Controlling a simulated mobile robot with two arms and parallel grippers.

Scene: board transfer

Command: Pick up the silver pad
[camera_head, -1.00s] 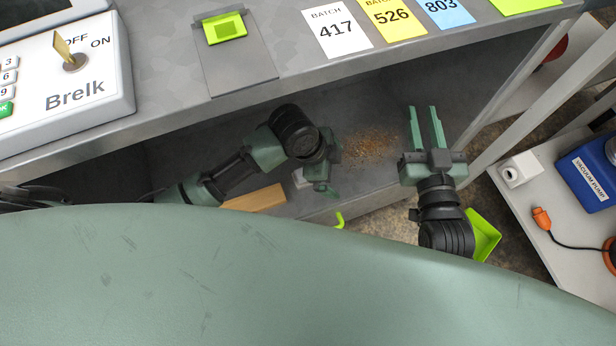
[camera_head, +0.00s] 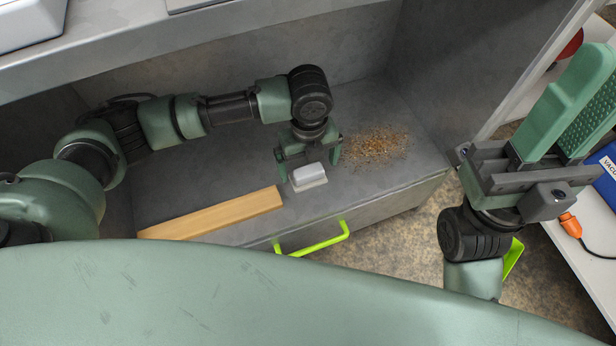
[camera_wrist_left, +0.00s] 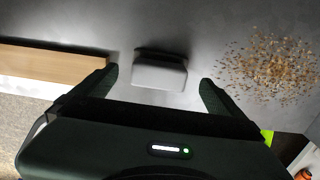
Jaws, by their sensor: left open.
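The silver pad (camera_head: 308,176), a small pale grey block with a lighter base, lies on the lower grey shelf (camera_head: 395,185). My left gripper (camera_head: 308,166) is open just over it, one finger on each side. In the left wrist view the pad (camera_wrist_left: 159,75) sits between and beyond the two spread fingertips (camera_wrist_left: 159,85), with gaps on both sides. Whether the fingers reach down to the shelf is unclear. My right gripper (camera_head: 572,112) is raised at the right, its two green fingers apart and empty.
A wooden strip (camera_head: 212,214) lies left of the pad. Brown crumbs (camera_head: 375,145) are scattered to its right. A lime-green handle (camera_head: 318,244) juts from the shelf's front. The upper counter (camera_head: 150,50) overhangs the back. A white side table (camera_head: 585,260) stands right.

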